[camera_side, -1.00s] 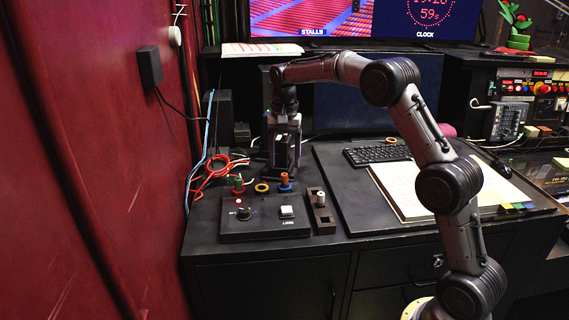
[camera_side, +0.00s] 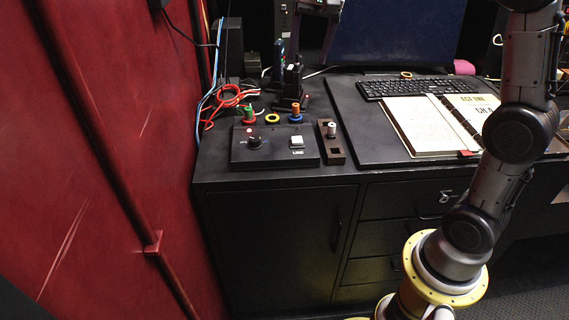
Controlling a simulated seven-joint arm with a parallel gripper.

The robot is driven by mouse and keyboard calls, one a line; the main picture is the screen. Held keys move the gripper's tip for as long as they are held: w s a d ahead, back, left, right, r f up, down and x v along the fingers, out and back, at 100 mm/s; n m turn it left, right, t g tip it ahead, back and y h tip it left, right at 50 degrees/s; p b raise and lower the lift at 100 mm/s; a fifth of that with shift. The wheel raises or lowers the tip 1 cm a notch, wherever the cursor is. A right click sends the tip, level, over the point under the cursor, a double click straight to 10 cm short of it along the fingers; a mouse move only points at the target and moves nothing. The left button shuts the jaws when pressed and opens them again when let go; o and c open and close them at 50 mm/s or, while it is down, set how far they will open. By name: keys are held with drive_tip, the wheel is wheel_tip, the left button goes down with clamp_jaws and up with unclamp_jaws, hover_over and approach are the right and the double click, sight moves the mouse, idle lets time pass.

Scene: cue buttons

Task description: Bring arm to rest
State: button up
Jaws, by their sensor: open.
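My gripper (camera_side: 287,66) is at the top middle, just behind the control box, its dark fingers apart and pointing down, with nothing seen between them. The wrist above it is cut off by the top edge. The black control box (camera_side: 245,160) has a black knob (camera_side: 255,142), a small red light and a white square button (camera_side: 297,141).
A dark holder (camera_side: 333,155) with a white cylinder (camera_side: 331,130) stands right of the box. Red cables (camera_side: 229,98) lie at the left. A keyboard (camera_side: 410,88) and an open book (camera_side: 425,125) cover the desk's right. A red wall (camera_side: 110,120) bounds the left.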

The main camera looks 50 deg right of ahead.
drive_tip(key=s+a+r+n+t, duration=0.15)
drive_tip(key=s+a, duration=0.25)
drive_tip(key=s, duration=0.7)
drive_tip(key=s+a+f+n+t, duration=0.1)
drive_tip(key=s+a+f+n, duration=0.1)
drive_tip(key=s+f+n, duration=0.6)
drive_tip(key=s+f, duration=0.2)
drive_tip(key=s, duration=0.4)
drive_tip(key=shift+a+f+n, duration=0.15)
drive_tip(key=shift+f+n, duration=0.2)
drive_tip(key=shift+f, duration=0.05)
